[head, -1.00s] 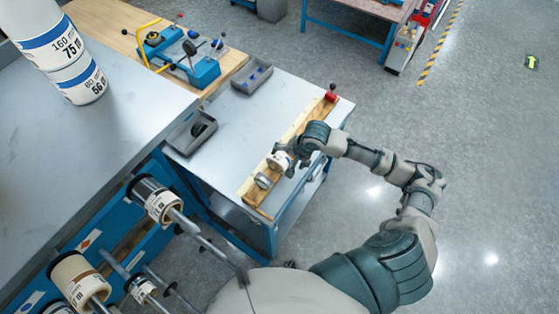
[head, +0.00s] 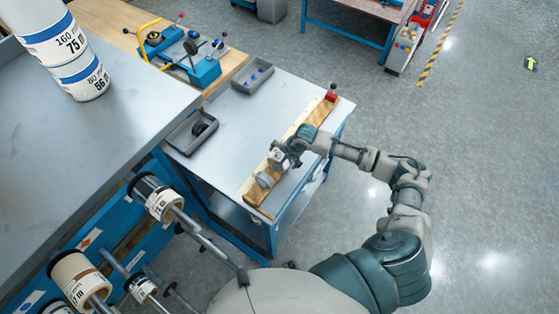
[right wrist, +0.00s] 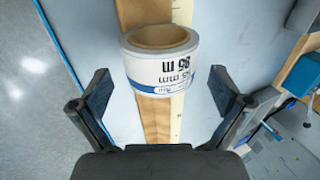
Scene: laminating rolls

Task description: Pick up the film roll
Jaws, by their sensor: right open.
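The film roll (right wrist: 162,68) is white with a blue stripe, black print and a brown core. In the right wrist view it stands upright on a wooden board (right wrist: 152,125), with its open top showing. My right gripper (right wrist: 160,100) is open, its two fingers apart on either side and empty, with the roll ahead between them. My left gripper is not in view.
Two grey trays (head: 192,131) (head: 252,78) lie on the table (head: 225,135). A raised grey bench (head: 90,150) stands at left.

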